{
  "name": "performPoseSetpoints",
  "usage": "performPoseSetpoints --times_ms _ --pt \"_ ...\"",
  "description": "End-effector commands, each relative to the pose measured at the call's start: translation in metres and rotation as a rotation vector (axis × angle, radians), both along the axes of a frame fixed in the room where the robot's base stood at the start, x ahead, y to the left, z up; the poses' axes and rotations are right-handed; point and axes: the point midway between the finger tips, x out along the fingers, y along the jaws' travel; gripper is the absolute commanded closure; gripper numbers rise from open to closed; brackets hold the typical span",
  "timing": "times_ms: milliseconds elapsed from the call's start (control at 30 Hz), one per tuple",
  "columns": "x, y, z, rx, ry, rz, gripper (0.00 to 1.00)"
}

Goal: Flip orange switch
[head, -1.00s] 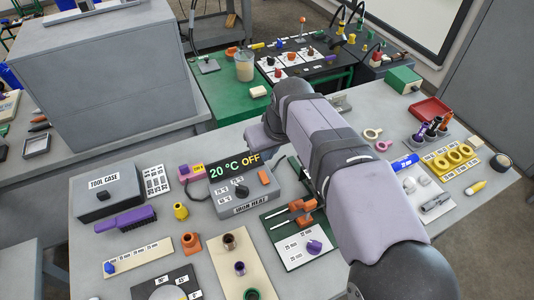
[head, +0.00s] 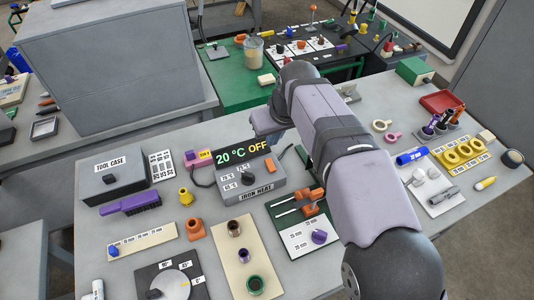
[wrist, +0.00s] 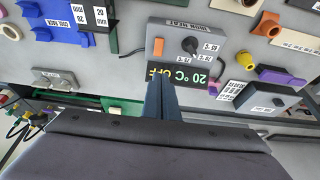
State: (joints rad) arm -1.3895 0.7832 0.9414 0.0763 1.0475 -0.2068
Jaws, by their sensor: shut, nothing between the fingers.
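The orange switch (wrist: 158,46) is a small upright rocker on the grey iron heat box (wrist: 190,62), beside the black knob (wrist: 191,44). In the head view the switch (head: 269,164) sits at the right of the box (head: 232,196), near its display (head: 240,153), which reads 20 °C OFF. My gripper (wrist: 155,84) is shut and empty. In the wrist view its fingertips overlap the OFF end of the display and lie apart from the switch.
A tool case (head: 113,178) and a purple brush (head: 131,204) lie left of the box.

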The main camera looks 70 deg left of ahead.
Motion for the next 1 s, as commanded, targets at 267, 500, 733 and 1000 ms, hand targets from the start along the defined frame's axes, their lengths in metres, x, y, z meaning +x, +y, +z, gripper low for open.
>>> performPoseSetpoints --times_ms 267,500,733,1000 --pt "-0.001 0.016 -0.042 -0.007 0.002 0.001 1.00" --pt "0.000 0.031 -0.079 -0.004 0.001 0.000 1.00" --pt "0.000 0.036 -0.105 -0.002 0.000 0.000 1.00" --pt "0.000 0.038 -0.117 -0.001 0.000 0.000 1.00"
